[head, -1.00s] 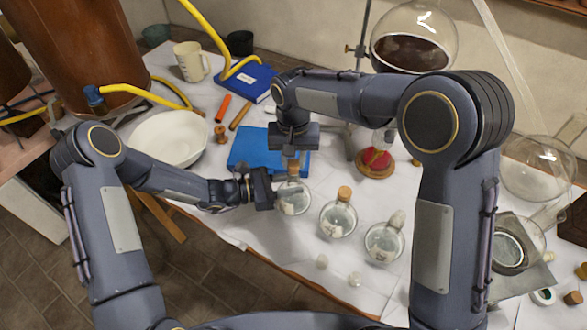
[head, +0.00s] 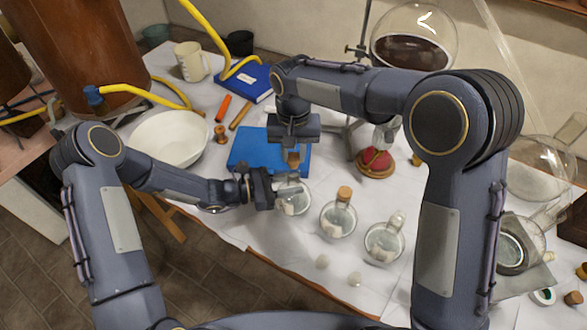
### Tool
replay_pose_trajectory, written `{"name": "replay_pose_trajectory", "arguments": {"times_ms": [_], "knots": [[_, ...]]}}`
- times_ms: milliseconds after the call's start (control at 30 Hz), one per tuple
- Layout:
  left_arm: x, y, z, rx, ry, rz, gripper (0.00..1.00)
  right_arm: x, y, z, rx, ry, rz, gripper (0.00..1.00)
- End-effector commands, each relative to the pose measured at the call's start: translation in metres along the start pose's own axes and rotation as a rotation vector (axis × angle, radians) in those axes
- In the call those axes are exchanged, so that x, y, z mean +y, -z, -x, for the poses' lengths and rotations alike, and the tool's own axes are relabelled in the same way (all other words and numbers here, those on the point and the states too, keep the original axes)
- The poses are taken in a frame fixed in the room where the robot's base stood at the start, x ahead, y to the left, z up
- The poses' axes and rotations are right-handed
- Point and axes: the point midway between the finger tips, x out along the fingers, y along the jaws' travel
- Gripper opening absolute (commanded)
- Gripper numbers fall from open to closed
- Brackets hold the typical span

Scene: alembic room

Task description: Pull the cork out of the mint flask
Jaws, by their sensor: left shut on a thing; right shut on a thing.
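A small round clear flask (head: 294,204) with a pale label stands at the table's front edge; I cannot read the label. My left gripper (head: 276,192) comes in from the left and is shut on this flask at its neck. My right gripper (head: 293,148) is above it, pointing down and shut on a brown cork (head: 293,158). The cork is over the flask's neck; whether its lower end is clear of the mouth is hard to tell.
A corked flask (head: 338,219) and another flask (head: 384,242) stand to the right, close by. A blue mat (head: 245,150) lies behind, with a white bowl (head: 168,140) to its left.

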Motion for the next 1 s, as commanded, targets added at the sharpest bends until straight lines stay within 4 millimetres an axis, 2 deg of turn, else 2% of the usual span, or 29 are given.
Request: {"name": "replay_pose_trajectory", "arguments": {"times_ms": [100, 133, 300, 667, 767, 1000], "knots": [[0.000, 0.000, 0.000, 0.000, 0.000, 0.001, 0.13, 0.000, 0.000, 0.000, 0.000, 0.000, 0.000, 0.00], [0.000, -0.001, 0.000, -0.002, 0.001, 0.000, 0.35, 0.000, 0.000, 0.000, 0.000, 0.000, 0.000, 0.00], [0.000, -0.001, 0.000, -0.001, 0.001, 0.000, 0.57, 0.000, 0.000, 0.000, 0.000, 0.000, 0.000, 0.00], [0.001, 0.001, 0.006, 0.002, -0.002, 0.000, 0.57, 0.000, 0.000, -0.002, 0.000, 0.000, 0.000, 0.00], [0.001, 0.002, 0.020, 0.002, -0.004, -0.002, 0.57, 0.000, 0.000, -0.005, 0.000, 0.000, 0.000, 0.00], [0.001, 0.002, 0.072, 0.002, -0.005, -0.002, 0.57, 0.000, 0.000, -0.014, 0.000, 0.000, 0.000, 0.00]]}}
